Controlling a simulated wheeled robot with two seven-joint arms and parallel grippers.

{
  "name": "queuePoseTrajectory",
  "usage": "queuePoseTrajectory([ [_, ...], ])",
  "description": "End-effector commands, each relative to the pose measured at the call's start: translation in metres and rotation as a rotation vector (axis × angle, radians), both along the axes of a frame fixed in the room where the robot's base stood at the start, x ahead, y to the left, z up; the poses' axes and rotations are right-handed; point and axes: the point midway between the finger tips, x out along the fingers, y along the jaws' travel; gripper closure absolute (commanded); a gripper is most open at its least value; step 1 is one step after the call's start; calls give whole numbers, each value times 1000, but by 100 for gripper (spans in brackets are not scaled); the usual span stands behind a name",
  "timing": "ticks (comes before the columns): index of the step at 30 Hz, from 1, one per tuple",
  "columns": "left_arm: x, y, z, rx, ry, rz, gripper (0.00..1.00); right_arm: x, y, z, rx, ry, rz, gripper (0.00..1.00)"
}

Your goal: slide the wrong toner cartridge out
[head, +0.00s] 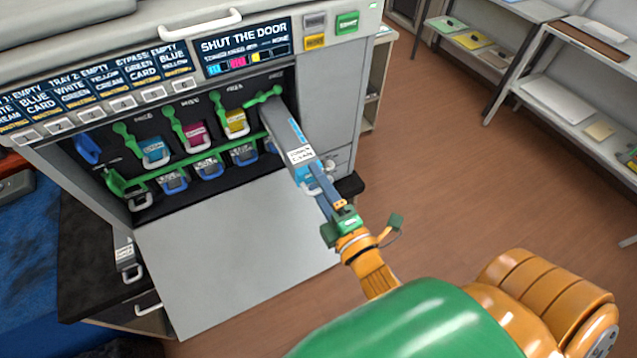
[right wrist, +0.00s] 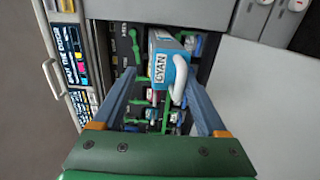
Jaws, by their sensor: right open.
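A long grey toner cartridge (head: 288,130) with a cyan front labelled CYAN sticks far out of the rightmost slot of the printer. Its cyan end and white handle also show in the right wrist view (right wrist: 168,75). Cyan (head: 153,150), magenta (head: 195,134) and yellow (head: 235,122) cartridges sit in the other upper slots. My right gripper (head: 318,180) is at the outer end of the protruding cartridge. In the right wrist view its open fingers (right wrist: 157,85) stand apart on either side of the cartridge's end. My left gripper is not in view.
The printer's grey front door (head: 235,255) is folded down below the slots. A green bar (head: 185,168) runs across beneath the upper cartridges. Another cartridge (head: 125,255) lies on the dark surface at left. The display (head: 243,47) reads SHUT THE DOOR. Floor at right is clear.

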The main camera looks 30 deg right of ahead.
Motion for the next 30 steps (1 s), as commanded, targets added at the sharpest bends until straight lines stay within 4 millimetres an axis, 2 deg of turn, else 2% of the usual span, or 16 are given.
queuePoseTrajectory([
  [13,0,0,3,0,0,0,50,-1,0,0,0,0,0,25],
  [30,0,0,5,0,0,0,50,-29,-1,0,1,1,0,25],
])
